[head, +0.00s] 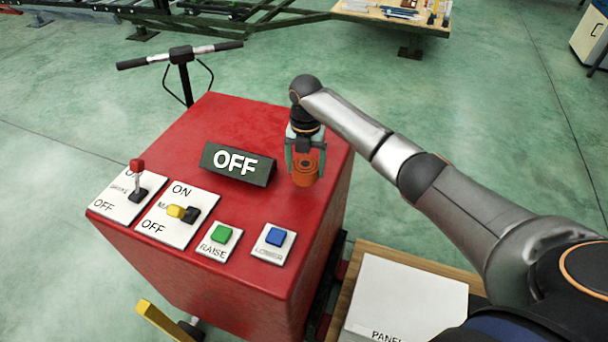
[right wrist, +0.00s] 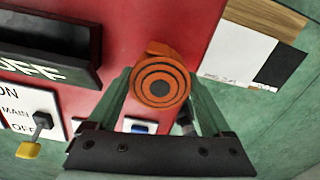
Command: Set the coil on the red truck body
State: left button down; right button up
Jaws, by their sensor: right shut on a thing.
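The orange coil (head: 305,168) is a short cylinder with dark rings on its end, and the rings show in the right wrist view (right wrist: 160,82). My right gripper (head: 305,160) is shut on the coil, with a finger on each side. The coil is upright over the right part of the top of the red truck body (head: 255,118). I cannot tell whether it touches the red surface or hangs just above it. My left gripper is not in view.
An OFF sign (head: 237,164) stands left of the coil. Brake and main switches (head: 182,213), a green button (head: 221,234) and a blue button (head: 275,237) sit along the front. A handlebar (head: 180,53) rises behind. A wooden board with a white panel (head: 405,295) lies at right.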

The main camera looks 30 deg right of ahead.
aim_at(304, 175)
jog(key=shift+w+f, duration=0.25)
jog(key=shift+f, duration=0.1)
jog(key=shift+w+f, duration=0.1)
jog(key=shift+f, duration=1.45)
jog(key=shift+f+b, duration=0.1)
jog(key=shift+b, duration=0.2)
jog(key=o, duration=1.4)
jog(key=shift+c, duration=0.2)
notch_tip(304, 175, up, 12)
jog(key=shift+r+p, duration=0.15)
jog(key=shift+p, duration=0.15)
